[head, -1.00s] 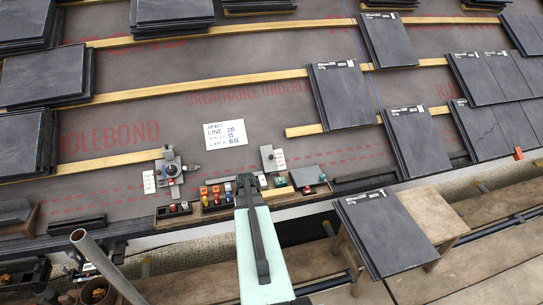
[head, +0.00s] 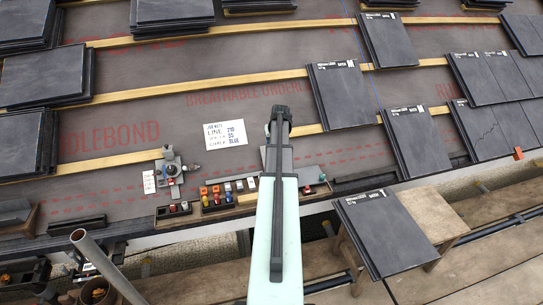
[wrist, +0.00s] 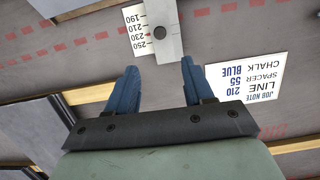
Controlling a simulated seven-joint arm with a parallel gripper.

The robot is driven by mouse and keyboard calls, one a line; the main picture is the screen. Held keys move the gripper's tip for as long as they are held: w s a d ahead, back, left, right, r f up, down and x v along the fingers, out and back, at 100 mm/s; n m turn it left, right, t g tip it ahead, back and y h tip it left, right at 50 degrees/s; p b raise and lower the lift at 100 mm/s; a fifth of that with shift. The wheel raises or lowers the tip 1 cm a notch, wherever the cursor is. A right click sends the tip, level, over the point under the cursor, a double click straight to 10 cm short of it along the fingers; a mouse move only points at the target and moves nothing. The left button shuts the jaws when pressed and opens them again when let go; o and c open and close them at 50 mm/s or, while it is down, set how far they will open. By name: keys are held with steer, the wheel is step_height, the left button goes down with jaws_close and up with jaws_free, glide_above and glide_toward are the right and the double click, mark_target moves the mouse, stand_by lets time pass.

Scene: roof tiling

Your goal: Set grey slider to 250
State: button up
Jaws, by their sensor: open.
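The grey slider (wrist: 168,48) is a flat grey bar with a dark round spot, at the top middle of the wrist view. Beside it lies a white scale (wrist: 137,32) marked 190, 210, 230 and 250; the dark spot is roughly level with 230, but the exact reading is unclear. My gripper (wrist: 159,66) is open, its two blue fingers apart and empty, with the slider's near end just ahead between the tips. In the head view my gripper (head: 279,120) reaches over the slider's spot and hides most of it.
A job note (head: 230,134) reading line 210, spacer 55, chalk blue lies left of my gripper. A grey valve-like fixture (head: 171,168) stands further left. A tray of coloured blocks (head: 215,203) lies along the front edge. A laid slate (head: 342,96) is to the right.

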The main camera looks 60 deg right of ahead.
steer(key=x, duration=1.4)
steer(key=shift+c, duration=0.4)
jaws_close()
